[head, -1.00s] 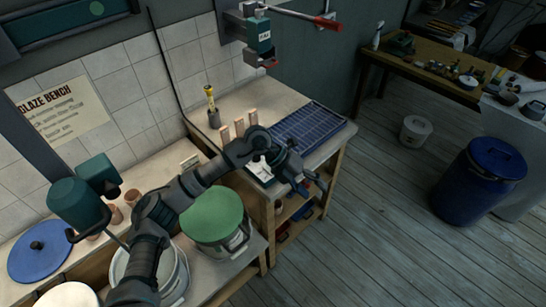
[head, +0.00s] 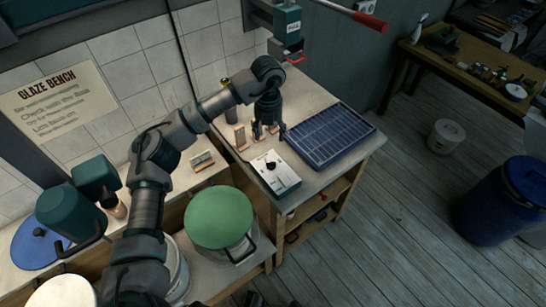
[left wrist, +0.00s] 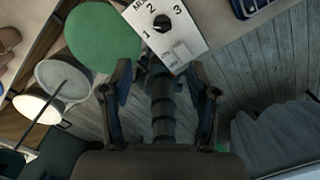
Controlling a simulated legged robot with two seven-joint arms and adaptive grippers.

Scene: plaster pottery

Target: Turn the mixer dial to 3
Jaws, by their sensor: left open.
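In the left wrist view the box (left wrist: 187,38) shows the numbers 1, 2 and 3 around the dial (left wrist: 161,24). The dial's pointer is too small to read for certain. My right gripper is not clearly seen.
The blue ribbed tray (head: 330,136) lies right of the box. A green-lidded bucket (head: 219,216) stands in front on the left. A press with a red-tipped lever (head: 369,21) hangs above the bench's back.

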